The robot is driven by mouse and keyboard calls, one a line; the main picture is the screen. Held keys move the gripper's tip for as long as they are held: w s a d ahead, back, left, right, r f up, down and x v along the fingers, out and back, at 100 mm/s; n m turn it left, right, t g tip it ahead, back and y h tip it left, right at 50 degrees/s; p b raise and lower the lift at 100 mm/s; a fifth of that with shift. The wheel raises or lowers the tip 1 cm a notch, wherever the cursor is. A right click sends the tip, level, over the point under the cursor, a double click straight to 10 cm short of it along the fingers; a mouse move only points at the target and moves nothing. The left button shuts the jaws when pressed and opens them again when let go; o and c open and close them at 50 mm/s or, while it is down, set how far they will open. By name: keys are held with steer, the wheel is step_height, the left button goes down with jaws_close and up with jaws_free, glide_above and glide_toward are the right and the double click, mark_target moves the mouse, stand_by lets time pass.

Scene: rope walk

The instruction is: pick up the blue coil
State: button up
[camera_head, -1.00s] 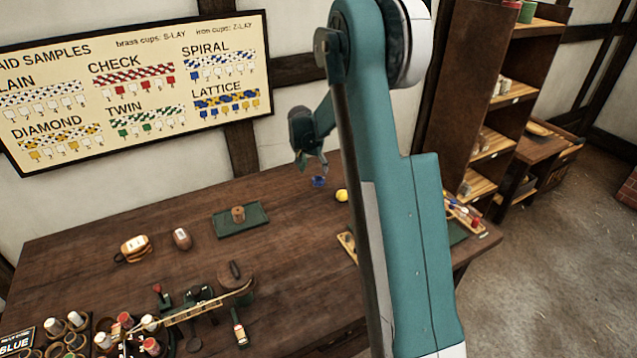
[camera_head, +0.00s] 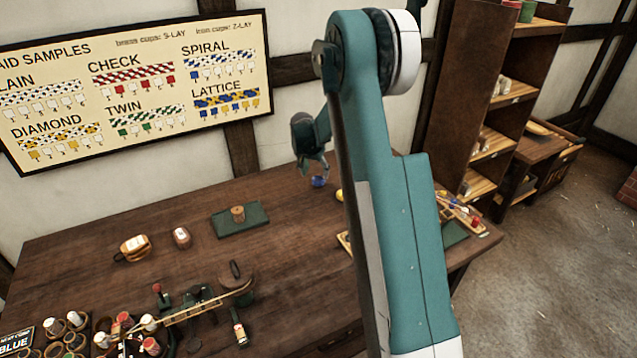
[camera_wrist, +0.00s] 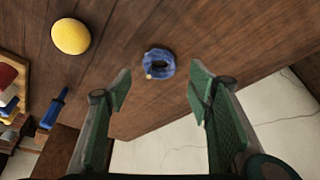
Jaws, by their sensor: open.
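The blue coil (camera_wrist: 159,64) lies on the wooden table, a small ring with a dark hole and a pale spot at its lower left. In the head view the blue coil (camera_head: 319,181) shows near the table's back edge, just below my gripper (camera_head: 312,165). In the wrist view my gripper (camera_wrist: 160,92) is open, with its green-padded fingers wide apart. The coil is between the finger lines but beyond the tips, and nothing is held.
A yellow ball-like thing (camera_wrist: 70,36) lies left of the coil in the wrist view. A blue-handled tool (camera_wrist: 54,108) lies farther left. The wall meets the table close behind the coil. A green tray (camera_head: 240,221) stands to the left.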

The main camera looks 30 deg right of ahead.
mark_target(318, 179)
stand_by(0.3)
steer(key=shift+b+x, duration=0.45)
steer(key=shift+x, duration=2.2)
steer(key=c, duration=1)
